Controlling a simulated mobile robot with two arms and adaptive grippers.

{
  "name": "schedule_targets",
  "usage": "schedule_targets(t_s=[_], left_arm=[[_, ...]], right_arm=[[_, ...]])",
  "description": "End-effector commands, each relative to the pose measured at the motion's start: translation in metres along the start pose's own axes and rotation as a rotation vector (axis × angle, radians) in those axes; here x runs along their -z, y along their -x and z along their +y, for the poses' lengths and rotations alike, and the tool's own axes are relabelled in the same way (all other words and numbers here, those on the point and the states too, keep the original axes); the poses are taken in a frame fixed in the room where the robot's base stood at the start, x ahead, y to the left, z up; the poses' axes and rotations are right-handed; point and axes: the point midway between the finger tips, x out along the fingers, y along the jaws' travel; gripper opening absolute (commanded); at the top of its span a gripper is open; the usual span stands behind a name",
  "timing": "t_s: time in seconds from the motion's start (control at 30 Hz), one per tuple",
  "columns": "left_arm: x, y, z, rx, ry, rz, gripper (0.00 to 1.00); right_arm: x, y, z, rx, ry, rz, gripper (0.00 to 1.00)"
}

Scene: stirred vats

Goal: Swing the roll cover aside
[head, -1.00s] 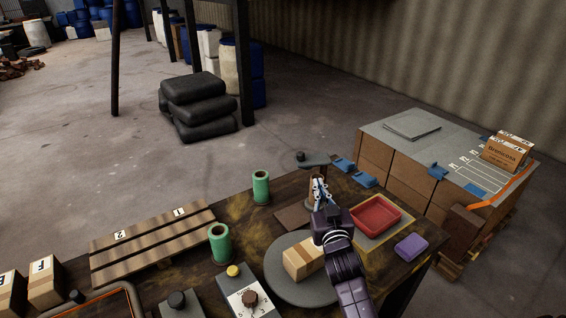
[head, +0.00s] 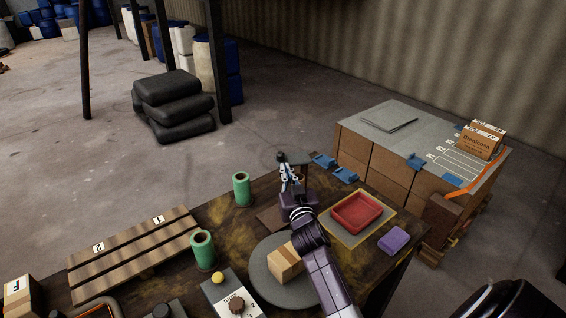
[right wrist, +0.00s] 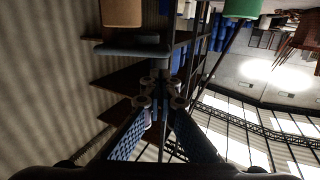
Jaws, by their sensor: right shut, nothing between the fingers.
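The roll cover is a grey-green plate (head: 297,157) with a dark knob (head: 281,156) at its left end, above a brown upright at the table's back edge. In the right wrist view a grey plate (right wrist: 130,48), seemingly the cover, lies below a brown cylinder (right wrist: 124,12). My right gripper (head: 287,167) is shut and empty, just in front of the cover and near its knob. It partly hides the cover and the upright; I cannot tell whether it touches. Its fingers also show in the right wrist view (right wrist: 163,92). My left gripper is not in view.
Green cylinders (head: 242,190) stand left of my right arm. A round grey plate with a carton (head: 285,264) lies near my forearm. A red tray (head: 357,213) and a purple block (head: 392,240) are on the right.

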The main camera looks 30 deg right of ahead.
Motion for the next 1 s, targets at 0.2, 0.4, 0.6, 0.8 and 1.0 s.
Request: schedule_targets(t_s=[0.2,0.4,0.6,0.8,1.0], left_arm=[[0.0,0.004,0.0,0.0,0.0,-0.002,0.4],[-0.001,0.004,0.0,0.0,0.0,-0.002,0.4],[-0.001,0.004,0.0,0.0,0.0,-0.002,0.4],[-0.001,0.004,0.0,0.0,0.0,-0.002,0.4],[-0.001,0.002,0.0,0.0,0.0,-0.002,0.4]], right_arm=[[0.001,-0.028,0.0,0.0,0.0,0.001,0.0],[0.0,-0.038,0.0,0.0,0.0,0.0,0.0],[0.0,-0.039,0.0,0.0,0.0,0.001,0.0],[0.0,-0.039,0.0,0.0,0.0,0.001,0.0],[0.0,-0.043,-0.002,0.0,0.0,0.001,0.0]])
